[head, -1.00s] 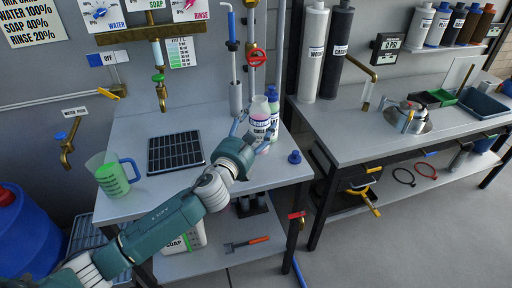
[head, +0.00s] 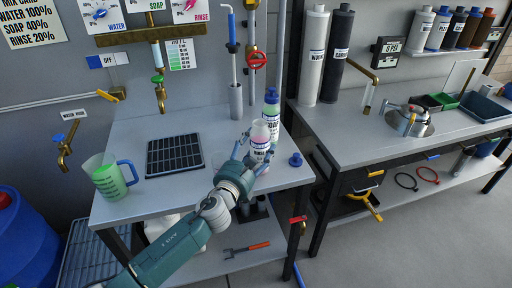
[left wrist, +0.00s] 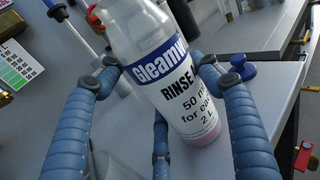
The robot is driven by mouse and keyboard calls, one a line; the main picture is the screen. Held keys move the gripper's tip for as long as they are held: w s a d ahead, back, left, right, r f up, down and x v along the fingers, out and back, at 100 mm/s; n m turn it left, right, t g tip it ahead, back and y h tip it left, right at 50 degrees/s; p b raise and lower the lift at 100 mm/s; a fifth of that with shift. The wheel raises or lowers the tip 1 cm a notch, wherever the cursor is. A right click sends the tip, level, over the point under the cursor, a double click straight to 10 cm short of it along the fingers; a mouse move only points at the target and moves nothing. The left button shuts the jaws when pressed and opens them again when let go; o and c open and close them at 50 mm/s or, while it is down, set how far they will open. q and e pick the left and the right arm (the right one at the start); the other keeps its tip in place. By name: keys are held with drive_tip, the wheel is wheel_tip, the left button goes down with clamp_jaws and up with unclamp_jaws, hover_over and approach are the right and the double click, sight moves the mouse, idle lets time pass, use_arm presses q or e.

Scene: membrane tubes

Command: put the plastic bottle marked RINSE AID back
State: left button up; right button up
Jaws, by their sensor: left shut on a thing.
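The RINSE AID bottle (head: 260,141) is white and translucent with a blue and white label and pink liquid low inside. In the left wrist view the bottle (left wrist: 165,70) fills the middle, its label readable. My left gripper (head: 253,153) is shut on it, with blue ribbed fingers on both sides of the bottle. The bottle is over the front right part of the left table (head: 213,128); I cannot tell whether its base touches. A blue cap (head: 295,159) lies on the table to its right. My right gripper is not in view.
A blue-capped SOAP bottle (head: 271,113) stands just behind the held bottle. A black drain grid (head: 175,156) and a measuring jug with green liquid (head: 107,178) are to the left. A grey tube holder (head: 236,101) stands behind.

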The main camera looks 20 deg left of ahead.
use_arm(q)
drive_tip(key=shift+f, duration=0.1)
drive_tip(key=o, duration=1.5)
drive_tip(key=shift+r, duration=0.2)
drive_tip(key=s+b, duration=0.1)
drive_tip(key=s, duration=1.1)
drive_tip(key=shift+a, duration=0.45)
drive_tip(key=shift+f, duration=0.1)
